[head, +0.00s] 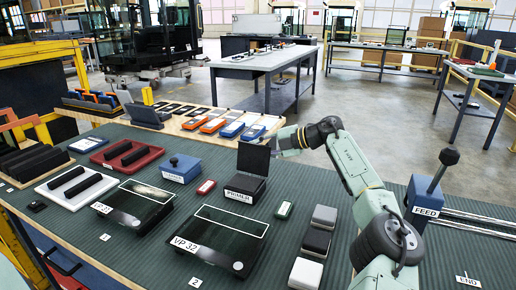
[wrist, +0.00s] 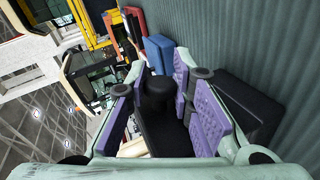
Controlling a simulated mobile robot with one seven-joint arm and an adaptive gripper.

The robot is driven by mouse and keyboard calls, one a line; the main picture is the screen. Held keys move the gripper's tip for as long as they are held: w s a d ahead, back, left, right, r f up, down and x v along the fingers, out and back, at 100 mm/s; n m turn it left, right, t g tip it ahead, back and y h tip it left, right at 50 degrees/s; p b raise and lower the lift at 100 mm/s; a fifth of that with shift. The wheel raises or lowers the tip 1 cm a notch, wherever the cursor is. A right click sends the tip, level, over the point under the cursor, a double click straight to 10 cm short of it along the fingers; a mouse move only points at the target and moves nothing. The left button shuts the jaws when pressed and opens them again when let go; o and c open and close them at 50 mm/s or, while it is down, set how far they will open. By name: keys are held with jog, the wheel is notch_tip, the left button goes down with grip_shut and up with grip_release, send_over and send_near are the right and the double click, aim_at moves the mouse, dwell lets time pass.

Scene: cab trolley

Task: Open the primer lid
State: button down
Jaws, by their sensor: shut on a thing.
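The black primer box (head: 245,187), labelled PRIMER, stands on the green ribbed mat in the middle of the bench. Its black lid (head: 253,158) stands raised, roughly upright, at the back of the box. My gripper (head: 277,146) is at the lid's upper right edge. In the wrist view the purple-padded fingers of my gripper (wrist: 172,105) are shut on the dark lid (wrist: 163,135), with a round black knob (wrist: 158,90) between them. A dark block, likely the box body (wrist: 250,108), lies to the right. The exact contact is partly hidden.
A blue box (head: 181,170) with a knob stands left of the primer box. Glass panel VP 32 (head: 220,240) lies in front. The blue FEED box (head: 425,200) with a lever stands right of my arm.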

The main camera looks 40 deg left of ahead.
jog(key=c, duration=1.4)
grip_release()
jog(key=shift+s, duration=0.1)
jog(key=v, duration=0.7)
jog(key=shift+d+r, duration=0.15)
jog(key=shift+d, duration=0.05)
